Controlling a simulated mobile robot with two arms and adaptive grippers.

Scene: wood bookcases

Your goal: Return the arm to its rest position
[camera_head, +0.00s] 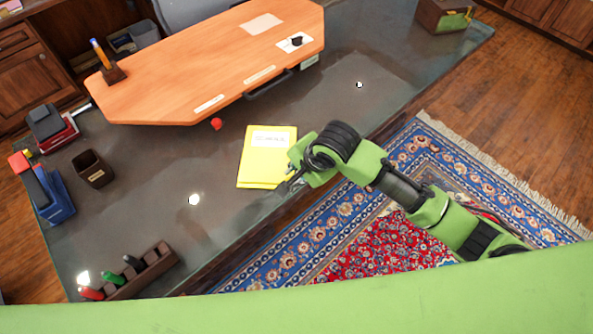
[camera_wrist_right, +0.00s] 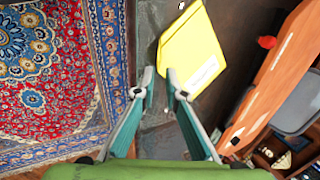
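My right arm (camera_head: 400,188) reaches in from the lower right over the patterned rug, with its gripper (camera_head: 290,184) at the edge of the dark glass-topped desk (camera_head: 340,90). The gripper is beside the lower right side of a yellow folder (camera_head: 262,170) with a white label. In the right wrist view the two fingers (camera_wrist_right: 160,84) stand apart with nothing between them. The folder (camera_wrist_right: 188,48) lies flat on the desk beyond the fingertips. My left gripper is not in view.
An orange wooden board (camera_head: 210,65) lies on the desk. A red ball (camera_head: 216,124), a pen cup (camera_head: 93,168), a stapler (camera_head: 42,190) and a marker rack (camera_head: 140,270) are also there. The rug (camera_head: 380,240) covers the floor in front.

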